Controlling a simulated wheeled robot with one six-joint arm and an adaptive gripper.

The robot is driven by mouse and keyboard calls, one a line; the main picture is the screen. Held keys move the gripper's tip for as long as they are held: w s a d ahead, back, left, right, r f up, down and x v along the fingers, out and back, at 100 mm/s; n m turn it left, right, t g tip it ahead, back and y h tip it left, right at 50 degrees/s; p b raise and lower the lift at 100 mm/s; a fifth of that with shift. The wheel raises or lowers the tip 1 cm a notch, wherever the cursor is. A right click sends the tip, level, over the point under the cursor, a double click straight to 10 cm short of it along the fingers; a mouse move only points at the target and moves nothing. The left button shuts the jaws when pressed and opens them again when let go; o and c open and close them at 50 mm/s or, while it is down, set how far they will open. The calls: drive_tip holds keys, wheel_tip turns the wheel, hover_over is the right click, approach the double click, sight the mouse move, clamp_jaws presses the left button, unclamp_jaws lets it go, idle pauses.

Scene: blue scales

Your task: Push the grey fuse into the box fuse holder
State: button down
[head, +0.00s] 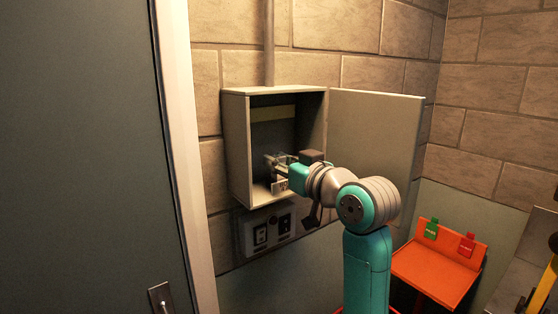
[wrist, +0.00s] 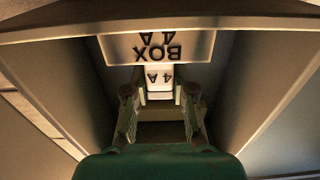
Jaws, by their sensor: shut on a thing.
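The open grey wall box (head: 238,150) stands ahead of my arm. My gripper (head: 279,166) is inside it, near the lower front. In the wrist view a plate reading BOX 4A (wrist: 158,47) shows upside down, and it also shows in the head view (head: 280,187). Just below that plate in the wrist view, the fuse with a pale 4 A label (wrist: 159,79) sits between the fingertips of my gripper (wrist: 159,92), which is shut on it. The holder's slot is hidden, so I cannot tell whether the fuse is seated in it.
The box's door (head: 375,135) stands open to the right, behind my arm. A panel with switches (head: 268,232) is below the box. An orange stand (head: 437,272) with a green tag (head: 431,230) and a red tag (head: 467,245) is at lower right. A dark door (head: 85,150) fills the left.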

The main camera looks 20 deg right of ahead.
drive_tip(key=shift+f, duration=0.2)
drive_tip(key=c, duration=0.9)
unclamp_jaws()
drive_tip(key=shift+s, duration=0.1)
drive_tip(key=v, duration=1.2)
